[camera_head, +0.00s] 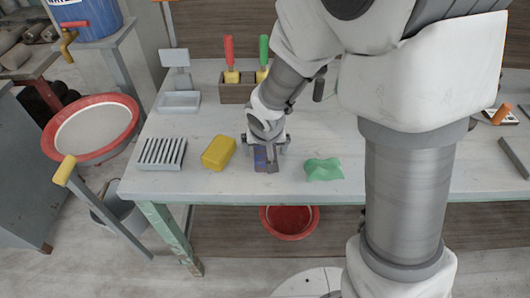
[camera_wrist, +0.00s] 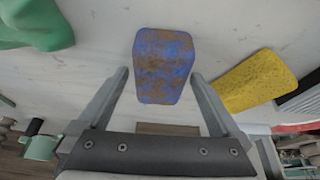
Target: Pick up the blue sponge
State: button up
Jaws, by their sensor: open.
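The blue sponge (camera_wrist: 163,66), mottled with brown stains, lies on the pale table top. In the head view the sponge (camera_head: 261,158) is partly hidden by my gripper. My gripper (camera_head: 266,158) is pointed down over it, near the table's front edge. In the wrist view my gripper (camera_wrist: 160,80) is open, with one finger on each side of the sponge's near part. Small gaps show between the fingers and the sponge.
A yellow sponge (camera_head: 218,153) lies close to the left and a green sponge (camera_head: 324,169) to the right. A ribbed soap dish (camera_head: 162,154) stands farther left. A wooden block (camera_head: 236,93) with red and green handled tools stands behind. A red bowl (camera_head: 289,221) sits below the table.

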jog(key=shift+f+b, duration=0.2)
jog(key=shift+b, duration=0.2)
dwell(0.3)
jog(key=c, duration=1.3)
